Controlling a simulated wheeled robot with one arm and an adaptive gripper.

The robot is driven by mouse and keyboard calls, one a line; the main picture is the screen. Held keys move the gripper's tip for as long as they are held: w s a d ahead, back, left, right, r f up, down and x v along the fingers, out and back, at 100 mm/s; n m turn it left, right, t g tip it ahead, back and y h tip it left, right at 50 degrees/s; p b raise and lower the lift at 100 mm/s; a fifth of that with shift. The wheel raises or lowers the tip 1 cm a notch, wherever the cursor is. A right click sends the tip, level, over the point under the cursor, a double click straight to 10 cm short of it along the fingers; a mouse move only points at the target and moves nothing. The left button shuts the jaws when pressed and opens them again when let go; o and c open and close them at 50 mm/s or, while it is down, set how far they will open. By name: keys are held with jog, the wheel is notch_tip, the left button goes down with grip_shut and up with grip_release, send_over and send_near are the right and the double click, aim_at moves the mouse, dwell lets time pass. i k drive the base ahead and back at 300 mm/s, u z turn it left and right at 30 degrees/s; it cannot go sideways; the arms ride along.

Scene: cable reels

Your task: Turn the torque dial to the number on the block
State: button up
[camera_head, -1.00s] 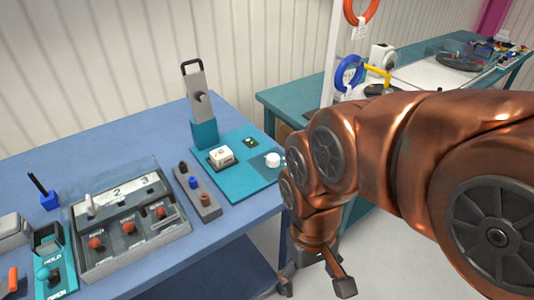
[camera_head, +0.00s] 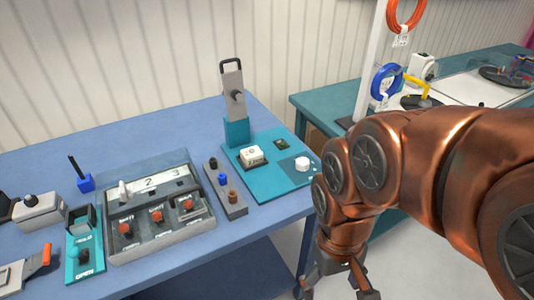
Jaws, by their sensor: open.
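A teal board (camera_head: 264,182) lies at the right end of the blue bench. A round white knob (camera_head: 302,163), which looks like the torque dial, sits near the board's right edge. A cream block (camera_head: 252,155) sits on its left part; I cannot read a number on it. A small dark square with a green spot (camera_head: 282,144) is behind them. My gripper (camera_head: 335,289) hangs open and empty at the bottom of the view, in front of and below the board, apart from the dial and block. Its lower end is partly cut off by the frame.
A tall grey post on a teal foot (camera_head: 236,132) stands behind the board. A grey strip with several knobs (camera_head: 226,188) and a grey box numbered 2 and 3 (camera_head: 160,215) lie to the left. A second teal bench (camera_head: 310,100) stands at the right.

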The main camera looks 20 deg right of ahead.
aim_at(302, 165)
jog(key=z, duration=0.05)
jog(key=k, duration=0.6)
jog(key=u, duration=0.7)
jog(key=i, duration=1)
jog(key=z, duration=0.15)
